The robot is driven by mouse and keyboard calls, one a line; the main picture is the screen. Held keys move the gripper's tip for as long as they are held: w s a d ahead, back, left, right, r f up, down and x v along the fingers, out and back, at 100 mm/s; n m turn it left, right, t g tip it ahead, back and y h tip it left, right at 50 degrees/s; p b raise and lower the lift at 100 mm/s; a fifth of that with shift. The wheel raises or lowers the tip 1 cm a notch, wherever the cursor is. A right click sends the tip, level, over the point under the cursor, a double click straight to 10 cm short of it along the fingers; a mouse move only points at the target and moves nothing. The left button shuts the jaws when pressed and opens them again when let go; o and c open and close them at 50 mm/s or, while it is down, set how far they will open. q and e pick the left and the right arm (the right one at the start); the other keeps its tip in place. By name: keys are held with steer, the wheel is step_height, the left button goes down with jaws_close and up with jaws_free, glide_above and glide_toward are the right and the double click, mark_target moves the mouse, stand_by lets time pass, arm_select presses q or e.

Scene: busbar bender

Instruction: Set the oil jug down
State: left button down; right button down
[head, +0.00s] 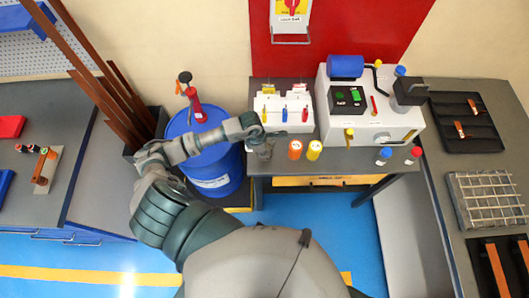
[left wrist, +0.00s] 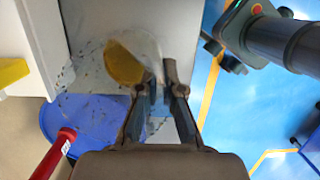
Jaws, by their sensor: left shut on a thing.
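The oil jug (head: 264,153) is a small clear vessel at the front left of the grey bench (head: 345,160). In the left wrist view the clear jug (left wrist: 85,75) shows amber oil (left wrist: 124,64) inside. My left gripper (head: 266,136) reaches in from the left and is shut on the oil jug; its fingers (left wrist: 168,85) meet at the jug's near side. I cannot tell whether the jug's base touches the bench. My right gripper is not in view.
Orange (head: 295,150) and yellow (head: 314,150) containers stand just right of the jug. A white box with small levers (head: 287,122) is behind it. A blue drum (head: 215,170) with a red-handled pump (head: 195,104) stands left of the bench. A white machine (head: 350,125) sits farther right.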

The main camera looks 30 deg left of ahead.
arm_select(q)
steer(key=shift+a+f, duration=0.1)
steer(key=shift+f, duration=0.6)
steer(key=c, duration=1.3)
jaws_free()
steer(key=shift+d, duration=0.2)
steer(key=shift+r, duration=0.1)
steer(key=shift+r, duration=0.2)
steer(key=b+v, duration=0.1)
steer(key=v, duration=1)
steer(key=shift+a+r, duration=0.15)
steer(key=shift+r, duration=0.1)
